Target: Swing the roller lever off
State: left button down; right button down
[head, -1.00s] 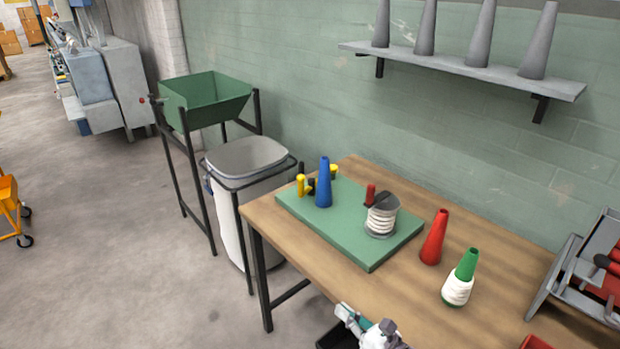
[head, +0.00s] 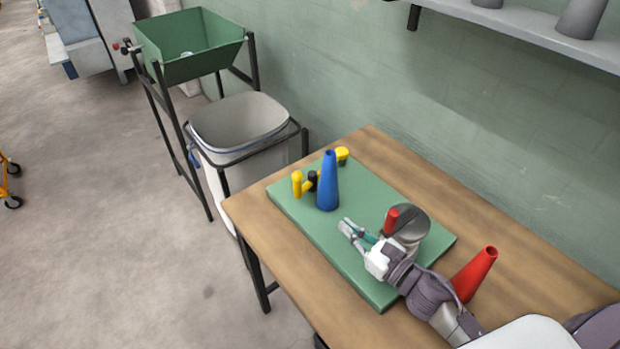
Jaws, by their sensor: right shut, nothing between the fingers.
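On the green board (head: 335,245) a yellow lever-like fitting (head: 297,183) with a black part stands close to a blue cone (head: 328,183). Another yellow end (head: 342,153) shows behind the cone. A red handle (head: 391,220) stands at the grey round holder (head: 410,228) toward the right of the board. I cannot tell for sure which part is the roller lever. My right gripper (head: 347,228) is shut and empty above the board, left of the red handle and apart from the blue cone. It partly hides the holder. My left gripper is out of view.
A red cone (head: 473,273) stands on the wooden table (head: 520,255) beside my right arm. Left of the table are a grey-lidded bin (head: 240,120) and a green hopper (head: 190,45) on a black frame. A shelf (head: 530,25) hangs on the wall.

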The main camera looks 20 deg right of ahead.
aim_at(300, 188)
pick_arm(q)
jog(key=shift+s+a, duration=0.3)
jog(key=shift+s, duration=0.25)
